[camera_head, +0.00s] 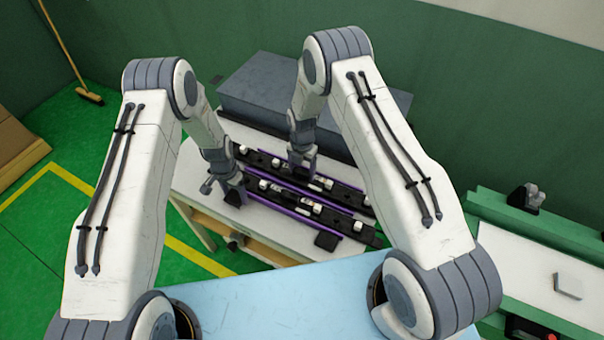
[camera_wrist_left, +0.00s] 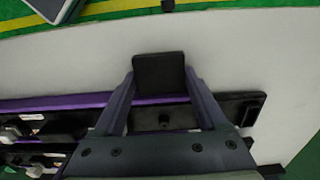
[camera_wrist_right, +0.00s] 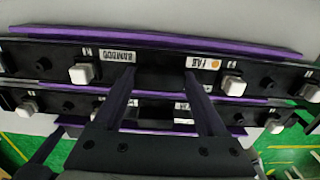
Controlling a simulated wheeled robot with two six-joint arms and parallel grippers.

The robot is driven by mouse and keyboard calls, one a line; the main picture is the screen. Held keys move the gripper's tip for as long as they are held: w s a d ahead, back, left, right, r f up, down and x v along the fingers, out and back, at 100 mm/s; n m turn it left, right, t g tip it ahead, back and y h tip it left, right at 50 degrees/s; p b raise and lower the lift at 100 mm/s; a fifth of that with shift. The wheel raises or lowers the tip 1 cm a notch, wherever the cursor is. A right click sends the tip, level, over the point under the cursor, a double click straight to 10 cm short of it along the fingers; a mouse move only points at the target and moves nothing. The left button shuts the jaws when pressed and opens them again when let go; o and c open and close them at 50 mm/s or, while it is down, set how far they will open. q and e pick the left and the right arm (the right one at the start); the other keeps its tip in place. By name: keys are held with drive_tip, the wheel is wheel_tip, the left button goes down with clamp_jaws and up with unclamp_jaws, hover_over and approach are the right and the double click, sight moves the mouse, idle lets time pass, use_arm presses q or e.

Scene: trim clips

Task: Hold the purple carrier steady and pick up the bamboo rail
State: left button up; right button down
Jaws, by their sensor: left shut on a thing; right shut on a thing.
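The purple carrier (camera_head: 292,209) lies on the white table, its purple strips running beside two long black rails with white clips. The bamboo rail (camera_wrist_right: 160,77) is the far black one, with a BAMBOO label beside one finger in the right wrist view. My left gripper (camera_head: 232,188) is at the carrier's near left part, shut on a black tab (camera_wrist_left: 158,72) of it. My right gripper (camera_head: 302,170) is over the far rail, its fingers shut on it around the middle. The fingertips' contact is partly hidden.
A large dark grey box (camera_head: 270,95) stands behind the rails. A light blue surface (camera_head: 280,300) is in front of the white table (camera_head: 200,175). A green-framed bench (camera_head: 520,270) is at the right. A broom (camera_head: 88,96) leans at the far left.

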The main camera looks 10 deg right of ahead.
sight(302, 171)
wheel_tip(302, 171, up, 9)
drive_tip(key=shift+f, duration=0.15)
use_arm(q)
drive_tip(key=o, duration=1.5)
wheel_tip(302, 171, up, 12)
drive_tip(key=shift+r, duration=0.15)
